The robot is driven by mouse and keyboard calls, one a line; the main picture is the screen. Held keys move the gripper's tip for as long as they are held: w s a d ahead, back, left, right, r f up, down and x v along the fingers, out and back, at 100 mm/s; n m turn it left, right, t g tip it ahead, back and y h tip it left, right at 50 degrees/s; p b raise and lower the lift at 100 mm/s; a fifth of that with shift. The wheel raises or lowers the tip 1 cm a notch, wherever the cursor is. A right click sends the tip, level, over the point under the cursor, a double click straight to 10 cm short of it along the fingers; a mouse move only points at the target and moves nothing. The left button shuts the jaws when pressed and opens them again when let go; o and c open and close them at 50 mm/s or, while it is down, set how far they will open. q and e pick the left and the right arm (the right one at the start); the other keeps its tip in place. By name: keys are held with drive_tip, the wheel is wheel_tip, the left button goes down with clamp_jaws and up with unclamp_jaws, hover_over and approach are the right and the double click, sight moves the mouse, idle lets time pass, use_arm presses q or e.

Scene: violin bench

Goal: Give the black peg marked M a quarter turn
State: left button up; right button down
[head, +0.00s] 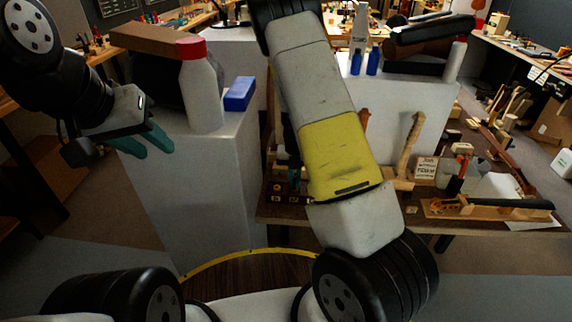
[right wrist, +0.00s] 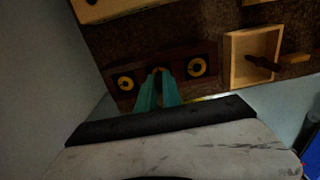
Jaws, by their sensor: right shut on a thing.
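In the right wrist view, a dark wooden block (right wrist: 178,57) holds two dark round pieces with yellow rings, a left one (right wrist: 125,83) and a right one (right wrist: 197,67). My right gripper (right wrist: 157,77) is between them, its teal fingers closed on a small peg at the block. The fingers hide most of this peg, and no letter M is readable.
A light wooden tray (right wrist: 234,72) with a dark-handled tool is right of the block. In the head view, a white bottle with a red cap (head: 200,85) and a blue box (head: 240,94) stand on the pedestal (head: 205,190). A violin part (head: 490,207) lies on the bench at right.

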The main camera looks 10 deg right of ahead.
drive_tip(key=c, duration=1.4)
unclamp_jaws()
drive_tip(key=shift+c, duration=0.2)
wheel_tip(320, 180, up, 8)
drive_tip(key=shift+f, duration=0.15)
drive_tip(key=s+a+r+n+t+y, duration=0.1)
drive_tip(key=s+a+r+n+y, duration=0.1)
drive_tip(key=s+r+n, duration=0.65)
drive_tip(key=s+a+r+n+t+y, duration=0.1)
drive_tip(key=s+r+n+t+y, duration=0.15)
drive_tip(key=r+n, duration=0.95)
drive_tip(key=s+r+n+t+h, duration=0.1)
drive_tip(key=s+r+n, duration=0.2)
drive_tip(key=s+n, duration=0.3)
drive_tip(key=s+r+n+t+h, duration=0.1)
drive_tip(key=s+r+n, duration=0.2)
drive_tip(key=s+n, duration=0.4)
drive_tip(key=n, duration=0.6)
drive_tip(key=shift+s+d+r+t, duration=0.2)
drive_tip(key=shift+d+r+t, duration=0.1)
drive_tip(key=shift+d+t, duration=0.1)
